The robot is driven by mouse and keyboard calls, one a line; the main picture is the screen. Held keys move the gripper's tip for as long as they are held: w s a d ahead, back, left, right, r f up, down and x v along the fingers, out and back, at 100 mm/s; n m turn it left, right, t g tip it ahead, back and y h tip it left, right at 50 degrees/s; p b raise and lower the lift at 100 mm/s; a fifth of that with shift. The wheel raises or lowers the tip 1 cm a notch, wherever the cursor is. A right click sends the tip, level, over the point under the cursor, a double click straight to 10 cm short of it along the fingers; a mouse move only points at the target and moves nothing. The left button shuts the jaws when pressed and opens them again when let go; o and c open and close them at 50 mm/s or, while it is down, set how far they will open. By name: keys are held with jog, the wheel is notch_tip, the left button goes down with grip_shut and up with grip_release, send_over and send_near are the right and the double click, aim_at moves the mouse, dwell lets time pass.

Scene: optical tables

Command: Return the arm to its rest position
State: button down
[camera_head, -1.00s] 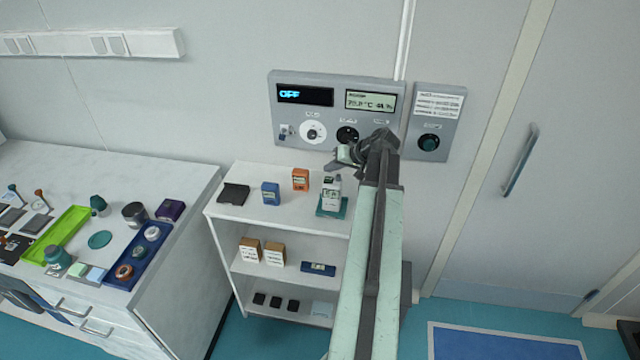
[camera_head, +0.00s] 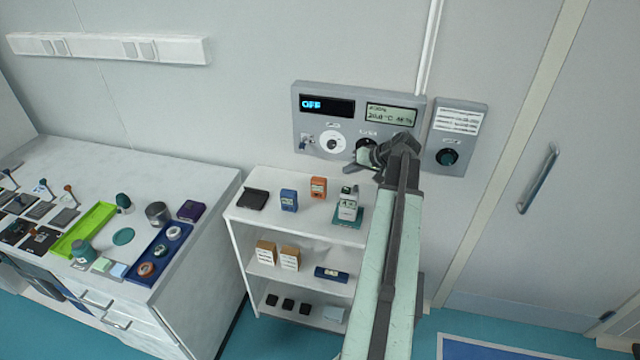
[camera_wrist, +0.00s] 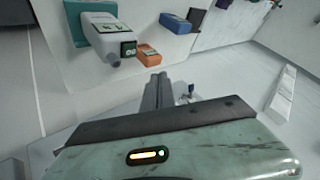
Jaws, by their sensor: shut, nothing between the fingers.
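My arm reaches up and forward in the head view, and my gripper (camera_head: 366,157) is at its far end, in front of the lower part of the grey wall panel (camera_head: 312,118). The gripper covers part of the panel's right-hand dial; I cannot tell whether it touches it. In the wrist view my gripper (camera_wrist: 158,78) shows its fingers together with nothing between them. The white and green device (camera_head: 347,205) on the shelf top stands below and left of the gripper. It also shows in the wrist view (camera_wrist: 103,28).
The white shelf unit (camera_head: 240,214) holds an orange box (camera_head: 318,188), a blue box (camera_head: 289,200) and a black tray (camera_head: 252,199) on top. A bench (camera_head: 205,193) with a green tray (camera_head: 84,230) and a blue tray (camera_head: 158,254) is at left. A door (camera_head: 575,150) is at right.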

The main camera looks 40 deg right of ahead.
jog(key=w+a+f+n+g+y+b, duration=0.15)
jog(key=w+a, duration=0.35)
jog(key=a, duration=0.5)
jog(key=w+a+f+n+y+b, duration=0.1)
jog(key=w+a+f+n+b, duration=0.3)
jog(key=a, duration=0.6)
jog(key=w+a+f+g+y, duration=0.1)
jog(key=w+a, duration=0.6)
jog(key=a, duration=0.4)
jog(key=s+a+f+n+g+h+b, duration=0.1)
jog(key=s+a+f+n+g+b, duration=0.25)
jog(key=a, duration=0.85)
jog(key=s+a+f+n+g+h+b, duration=0.15)
jog(key=s+a+f, duration=0.4)
jog(key=a, duration=0.75)
jog(key=s+d+f+m+g+h, duration=0.1)
jog(key=s+d+m+h, duration=0.1)
jog(key=s+d+m, duration=0.1)
jog(key=shift+s+d+f+g+p, duration=0.15)
jog(key=shift+s+d+g+p, duration=0.25)
jog(key=shift+d, duration=0.45)
jog(key=shift+d, duration=0.1)
